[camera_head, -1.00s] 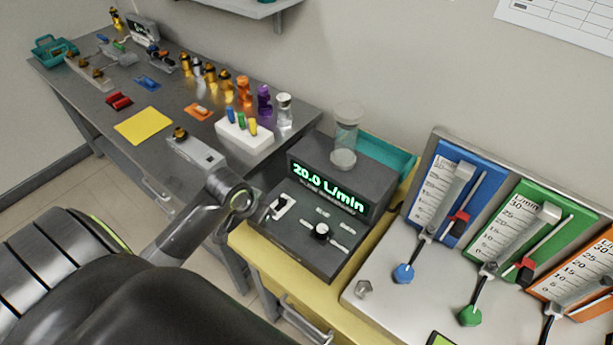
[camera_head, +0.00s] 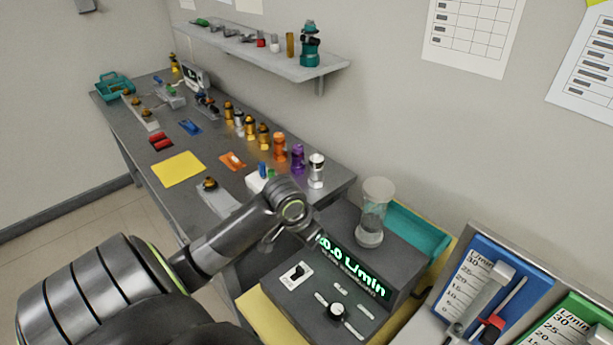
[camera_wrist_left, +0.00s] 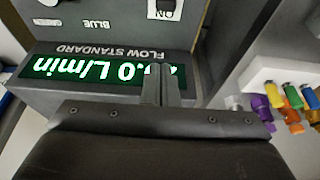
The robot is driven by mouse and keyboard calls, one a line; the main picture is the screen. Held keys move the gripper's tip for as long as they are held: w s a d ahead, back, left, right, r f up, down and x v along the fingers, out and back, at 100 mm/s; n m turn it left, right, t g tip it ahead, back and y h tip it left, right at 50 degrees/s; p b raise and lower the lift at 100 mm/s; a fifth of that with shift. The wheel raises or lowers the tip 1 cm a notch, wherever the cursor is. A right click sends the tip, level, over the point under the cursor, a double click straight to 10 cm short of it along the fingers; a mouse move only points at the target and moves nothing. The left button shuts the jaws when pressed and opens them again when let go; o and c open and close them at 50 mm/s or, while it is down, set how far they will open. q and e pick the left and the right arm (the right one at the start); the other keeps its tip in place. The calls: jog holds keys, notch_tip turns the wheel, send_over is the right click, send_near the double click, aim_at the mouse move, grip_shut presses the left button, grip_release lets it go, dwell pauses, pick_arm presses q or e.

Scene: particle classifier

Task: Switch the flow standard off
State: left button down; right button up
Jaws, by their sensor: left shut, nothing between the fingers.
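The flow standard (camera_head: 262,286) is a dark grey box on a yellow bench. Its green display (camera_head: 352,266) is lit and reads in L/min, with its first digit covered by my left arm. My left gripper (camera_head: 308,229) is by the display's left end. In the left wrist view its fingers (camera_wrist_left: 160,84) are shut, empty, over the upside-down display; the switch (camera_wrist_left: 166,6), marked ON, is cut off at the top edge. My right gripper is not in view.
A glass cylinder (camera_head: 375,207) stands on the flow standard. Blue (camera_head: 485,278) and green flow meters stand at right. A grey bench (camera_head: 217,171) at left holds several coloured fittings and a yellow sheet. A wall shelf (camera_head: 270,52) is above it.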

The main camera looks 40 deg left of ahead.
aim_at(298, 272)
pick_arm(q)
jog(key=x, duration=0.8)
jog(key=shift+f, duration=0.15)
jog(key=s+p, duration=0.1)
jog(key=s, duration=0.2)
jog(key=shift+a+p, duration=0.15)
jog(key=shift+p, duration=0.25)
jog(key=shift+s, duration=0.5)
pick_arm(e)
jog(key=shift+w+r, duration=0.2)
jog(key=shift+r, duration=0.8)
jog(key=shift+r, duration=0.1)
pick_arm(q)
jog(key=shift+s+a+r+p, duration=0.1)
jog(key=shift+s+p, duration=0.45)
jog(key=shift+p, duration=0.1)
jog(key=shift+s+r+p, duration=0.15)
jog(key=shift+s+p, duration=0.35)
jog(key=shift+p, duration=0.1)
jog(key=shift+s, duration=0.3)
jog(key=shift+f, duration=0.25)
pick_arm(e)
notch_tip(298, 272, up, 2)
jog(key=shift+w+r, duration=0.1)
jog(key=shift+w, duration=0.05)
pick_arm(q)
jog(key=shift+s, duration=0.1)
